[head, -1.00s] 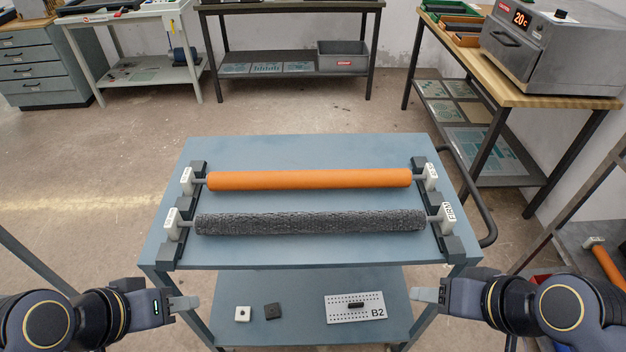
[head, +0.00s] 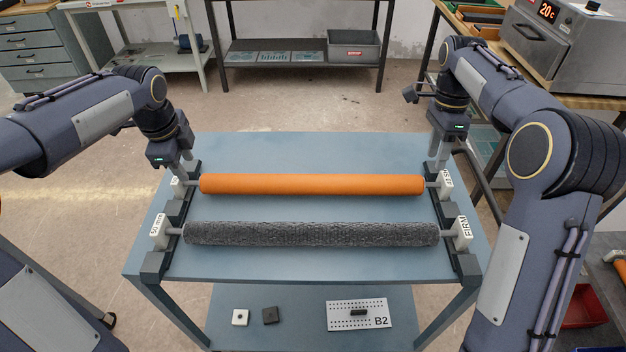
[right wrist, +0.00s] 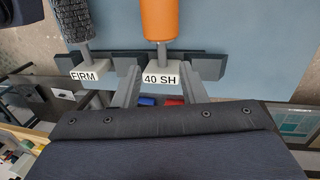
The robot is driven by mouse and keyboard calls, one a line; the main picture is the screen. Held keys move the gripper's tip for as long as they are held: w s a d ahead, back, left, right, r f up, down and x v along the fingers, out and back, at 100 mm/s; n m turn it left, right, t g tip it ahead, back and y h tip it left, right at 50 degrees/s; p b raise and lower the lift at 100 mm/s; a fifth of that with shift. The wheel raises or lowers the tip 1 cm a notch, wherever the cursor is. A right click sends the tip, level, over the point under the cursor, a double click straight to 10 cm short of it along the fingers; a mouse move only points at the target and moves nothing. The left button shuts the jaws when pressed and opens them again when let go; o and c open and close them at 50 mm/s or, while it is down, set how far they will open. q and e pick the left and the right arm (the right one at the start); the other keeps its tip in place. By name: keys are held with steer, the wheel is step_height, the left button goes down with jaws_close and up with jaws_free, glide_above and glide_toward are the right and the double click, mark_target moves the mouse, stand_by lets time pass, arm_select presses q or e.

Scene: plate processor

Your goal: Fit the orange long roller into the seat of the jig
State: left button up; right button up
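The orange long roller (head: 312,184) lies across the far side of the blue cart top, its ends resting in dark cradles. Its right end block, labelled 40 SH (right wrist: 161,74), shows in the right wrist view. My right gripper (right wrist: 161,88) is open, one finger on each side of that block, with small gaps visible. My left gripper (head: 182,170) is down at the roller's left end block (head: 179,187); its fingers look apart, and the contact is partly hidden. I cannot make out the jig or its seat in these views.
A dark textured roller (head: 312,233), its right block marked FIRM (head: 463,231), lies parallel on the near side. The lower shelf holds a perforated B2 plate (head: 357,315) and two small blocks. A grey oven (head: 560,50) stands back right.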

mark_target(196, 182)
arm_select(q)
steer(key=shift+w, duration=0.15)
arm_select(e)
steer(key=shift+w+f, duration=0.1)
steer(key=shift+w, duration=0.05)
